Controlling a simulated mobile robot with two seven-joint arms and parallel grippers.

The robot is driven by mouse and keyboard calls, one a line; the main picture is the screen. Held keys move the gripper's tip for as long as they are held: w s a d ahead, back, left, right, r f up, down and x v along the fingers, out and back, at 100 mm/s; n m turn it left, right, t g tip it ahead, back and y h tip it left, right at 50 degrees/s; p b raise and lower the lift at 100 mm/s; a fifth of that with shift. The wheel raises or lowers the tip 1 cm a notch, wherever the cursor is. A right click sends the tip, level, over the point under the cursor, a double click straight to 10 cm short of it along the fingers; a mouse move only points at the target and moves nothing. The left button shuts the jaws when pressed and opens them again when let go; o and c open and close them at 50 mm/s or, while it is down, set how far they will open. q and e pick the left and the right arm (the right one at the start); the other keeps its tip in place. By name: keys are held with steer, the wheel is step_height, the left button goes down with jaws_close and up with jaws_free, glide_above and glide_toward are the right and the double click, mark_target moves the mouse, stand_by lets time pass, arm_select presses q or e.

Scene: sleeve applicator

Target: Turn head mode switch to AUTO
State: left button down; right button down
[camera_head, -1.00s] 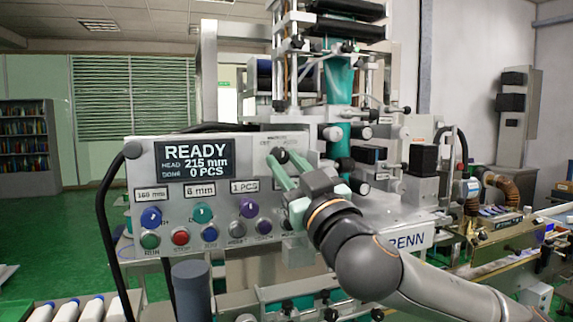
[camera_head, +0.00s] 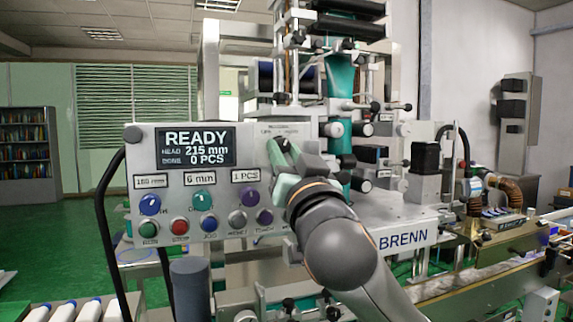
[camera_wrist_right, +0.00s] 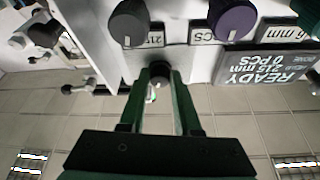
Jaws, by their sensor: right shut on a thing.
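The head mode switch, a small dark knob (camera_wrist_right: 160,70), shows in the right wrist view between my fingertips. In the head view its dark part (camera_head: 283,144) is mostly covered by my fingers, under a small label at the upper right of the grey control panel (camera_head: 256,160). My right gripper (camera_head: 279,148) has pale green fingers and is shut on the switch at the panel face. The fingers also show in the right wrist view (camera_wrist_right: 159,78), one on each side of the knob. The switch's pointing direction is not readable. My left gripper is not in view.
The panel's display (camera_head: 194,147) reads READY, 215 mm, 0 PCS. A purple knob (camera_head: 249,197) and several other knobs and buttons sit left of my gripper. Machine rollers and brackets (camera_head: 362,130) stand close on the right. A black cable (camera_head: 103,200) loops at the panel's left.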

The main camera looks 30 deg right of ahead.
steer(key=shift+a+m+g+h+b, duration=0.1)
steer(key=shift+m+g+h+b, duration=0.3)
steer(key=shift+m, duration=1.15)
steer(key=shift+a+m+g+h+b, duration=0.1)
steer(key=shift+m+g+h, duration=0.4)
steer(key=shift+m+h, duration=0.75)
steer(key=shift+m+y, duration=0.35)
steer(key=shift+m, duration=0.15)
steer(key=shift+r, duration=0.1)
steer(key=c, duration=0.6)
jaws_free()
